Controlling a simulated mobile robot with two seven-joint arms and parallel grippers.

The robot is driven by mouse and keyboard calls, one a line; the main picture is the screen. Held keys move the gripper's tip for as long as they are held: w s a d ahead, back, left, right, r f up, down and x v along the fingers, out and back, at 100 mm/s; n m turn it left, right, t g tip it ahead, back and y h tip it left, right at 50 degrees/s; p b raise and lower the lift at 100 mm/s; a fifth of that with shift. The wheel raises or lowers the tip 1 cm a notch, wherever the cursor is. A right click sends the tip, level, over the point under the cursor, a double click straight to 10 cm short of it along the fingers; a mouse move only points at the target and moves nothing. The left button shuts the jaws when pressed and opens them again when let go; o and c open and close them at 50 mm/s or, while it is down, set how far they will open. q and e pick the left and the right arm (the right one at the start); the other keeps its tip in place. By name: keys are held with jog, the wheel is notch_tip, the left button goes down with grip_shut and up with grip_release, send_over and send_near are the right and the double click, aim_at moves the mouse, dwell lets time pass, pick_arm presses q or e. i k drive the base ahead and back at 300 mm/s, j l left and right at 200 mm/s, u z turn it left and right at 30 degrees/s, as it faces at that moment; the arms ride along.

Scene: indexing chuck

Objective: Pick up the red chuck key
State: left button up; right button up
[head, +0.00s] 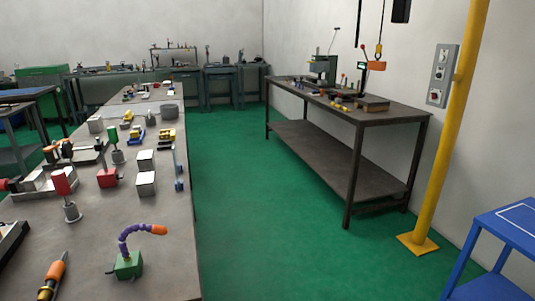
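I cannot make out a red chuck key for certain. Red bits on the dark bench at right are also too small to identify. Neither of my grippers is in view.
A green block with a purple and orange hose (128,265) and an orange-handled tool (52,277) are near the front of the bench. Green floor (260,220) is clear between it and the dark bench (365,113). A yellow post (447,150) and blue cart (510,240) stand at right.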

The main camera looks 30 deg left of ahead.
aim_at(59, 178)
jog(key=i+l+z, duration=0.1)
jog(key=i, duration=0.4)
jog(key=i+l+z, duration=0.15)
jog(key=i, duration=0.35)
jog(key=i+u, duration=0.35)
jog(key=i+l+u, duration=0.1)
jog(key=u, duration=0.2)
jog(key=i+l+u, duration=0.15)
jog(key=u, duration=0.2)
jog(key=i+u, duration=0.2)
jog(key=u, duration=0.15)
jog(key=i+l+u, duration=0.15)
jog(key=u, duration=0.25)
jog(key=i+l+u, duration=0.2)
jog(key=u, duration=0.15)
jog(key=i+l+u, duration=0.2)
jog(key=u, duration=0.25)
jog(key=i+l+u, duration=0.15)
jog(key=u, duration=0.3)
jog(key=l, duration=0.1)
